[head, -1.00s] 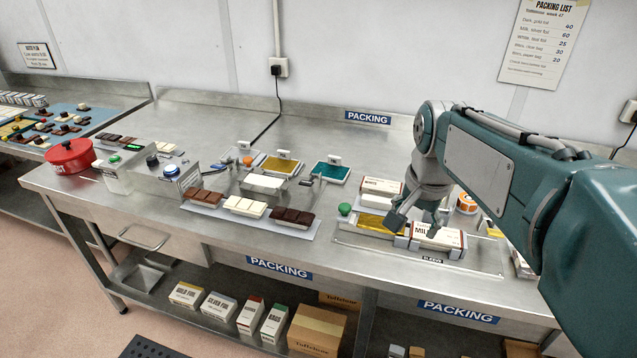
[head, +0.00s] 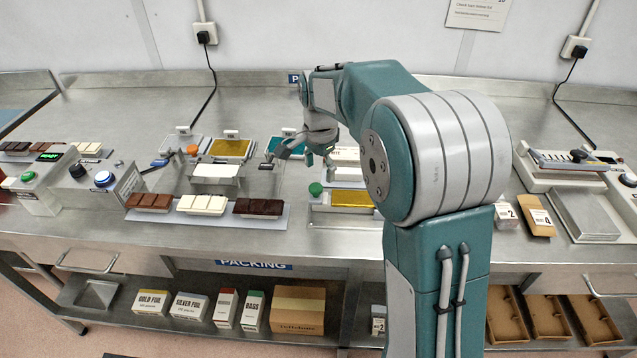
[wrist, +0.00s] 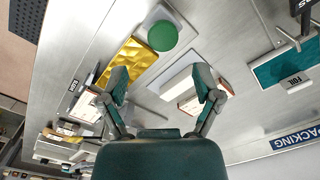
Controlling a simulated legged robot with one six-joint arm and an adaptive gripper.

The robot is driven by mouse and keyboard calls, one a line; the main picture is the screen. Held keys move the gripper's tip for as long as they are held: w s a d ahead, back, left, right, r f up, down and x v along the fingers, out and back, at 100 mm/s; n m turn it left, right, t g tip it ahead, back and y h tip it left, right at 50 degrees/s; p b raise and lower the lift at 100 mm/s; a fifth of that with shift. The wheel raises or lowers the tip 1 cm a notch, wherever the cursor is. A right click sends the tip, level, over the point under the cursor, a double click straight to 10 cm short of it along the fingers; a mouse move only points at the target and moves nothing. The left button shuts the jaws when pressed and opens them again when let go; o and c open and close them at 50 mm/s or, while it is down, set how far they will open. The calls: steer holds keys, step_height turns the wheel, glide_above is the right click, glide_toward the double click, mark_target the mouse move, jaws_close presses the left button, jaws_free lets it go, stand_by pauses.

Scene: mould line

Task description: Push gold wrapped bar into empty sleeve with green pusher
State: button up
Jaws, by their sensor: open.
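The green pusher knob (head: 316,189) stands at the left end of the packing jig, beside the gold wrapped bar (head: 350,198). In the wrist view the green pusher (wrist: 162,36) lies ahead of the fingers, with the gold bar (wrist: 128,60) lower left of it. The white sleeve (wrist: 85,105) is beyond the bar's other end, partly behind my left finger; in the head view my arm hides it. My gripper (head: 295,156) is open and empty, in the air behind and left of the knob. Its fingers also show in the wrist view (wrist: 160,75).
Behind the jig is a white carton (head: 345,155). A tray of three chocolate bars (head: 278,221) lies to the left. Gold foil (head: 231,147) and teal foil (head: 287,146) lie behind it. A sealer-like machine (head: 575,162) stands at the right.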

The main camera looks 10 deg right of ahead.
mark_target(316, 186)
steer(key=f, duration=0.1)
steer(key=a+f, duration=0.2)
steer(key=f, duration=0.1)
steer(key=shift+d+f, duration=0.1)
steer(key=shift+f, duration=0.25)
steer(key=shift+d+f, duration=0.1)
steer(key=shift+d, duration=0.6)
steer(key=c, duration=0.7)
steer(key=shift+a, duration=0.3)
jaws_close()
